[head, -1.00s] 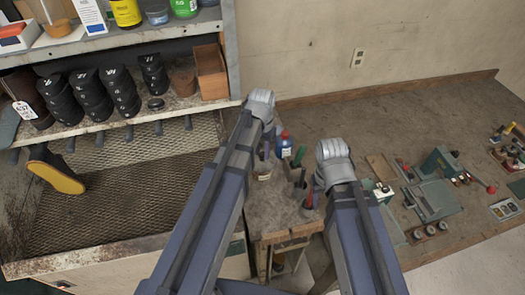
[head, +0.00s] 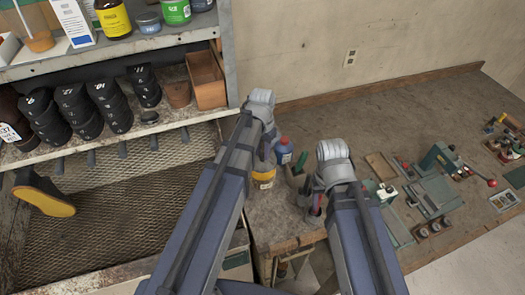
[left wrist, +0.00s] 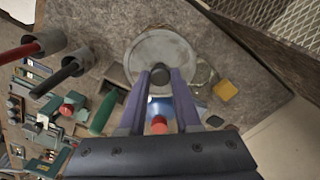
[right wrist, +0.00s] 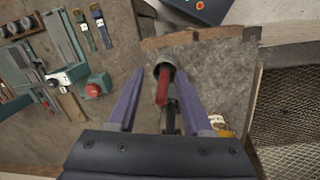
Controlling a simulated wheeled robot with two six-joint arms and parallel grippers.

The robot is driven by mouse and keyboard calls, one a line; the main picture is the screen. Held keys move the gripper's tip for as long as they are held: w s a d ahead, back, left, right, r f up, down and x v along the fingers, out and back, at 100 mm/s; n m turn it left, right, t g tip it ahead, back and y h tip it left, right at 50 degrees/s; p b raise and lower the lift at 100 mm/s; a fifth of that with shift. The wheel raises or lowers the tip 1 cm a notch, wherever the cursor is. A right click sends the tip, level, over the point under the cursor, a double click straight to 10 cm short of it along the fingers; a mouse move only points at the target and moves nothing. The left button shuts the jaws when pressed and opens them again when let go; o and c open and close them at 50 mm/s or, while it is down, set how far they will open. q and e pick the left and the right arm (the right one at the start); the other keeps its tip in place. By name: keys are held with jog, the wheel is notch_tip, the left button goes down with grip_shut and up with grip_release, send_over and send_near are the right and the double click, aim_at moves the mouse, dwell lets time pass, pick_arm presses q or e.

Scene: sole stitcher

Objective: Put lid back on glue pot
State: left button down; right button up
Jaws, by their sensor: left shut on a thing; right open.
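In the left wrist view, a round grey lid (left wrist: 160,50) with a black knob (left wrist: 160,76) sits at my left gripper (left wrist: 161,80), whose fingers are closed on the knob. The lid hides whatever is under it. Whether the lid touches the pot cannot be told. My right gripper (right wrist: 160,76) is open, above a grey cup with a red-handled tool (right wrist: 162,88).
A blue bottle with a red cap (head: 284,150) stands close right of the pot. A green tool (left wrist: 103,113) and two holders with red and black handles (left wrist: 57,80) are nearby. Small machines (head: 440,180) occupy the right bench; a shelf (head: 120,130) stands left.

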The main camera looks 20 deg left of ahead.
aim_at(263, 160)
pick_arm(q)
jog(key=shift+f+b, duration=2)
jog(key=shift+f, duration=0.3)
jog(key=shift+f, duration=0.15)
dwell(0.4)
jog(key=shift+c, duration=0.2)
grip_release()
dwell(0.3)
jog(key=shift+r+p, duration=3.4)
jog(key=shift+r, duration=0.15)
